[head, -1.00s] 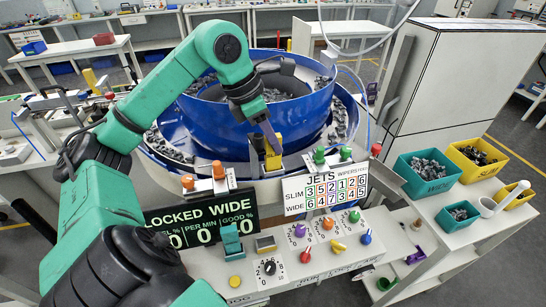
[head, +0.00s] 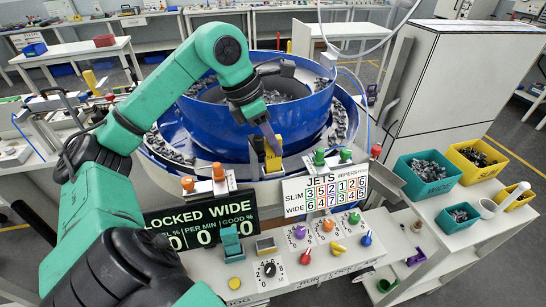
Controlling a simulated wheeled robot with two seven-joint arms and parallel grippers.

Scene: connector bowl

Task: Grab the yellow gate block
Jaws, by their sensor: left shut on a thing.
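The yellow gate block (head: 273,160) stands at the near rim of the blue bowl (head: 290,125), behind the white jets card. My left gripper (head: 270,141) reaches down to it from the upper left, its fingers shut on the block. The gripper's fingers hide part of the block's upper portion. I cannot tell whether the block still touches its seat. My right gripper is not in view.
A control panel (head: 300,250) with coloured knobs lies nearer. Teal (head: 428,190) and yellow bins (head: 478,175) stand at the right.

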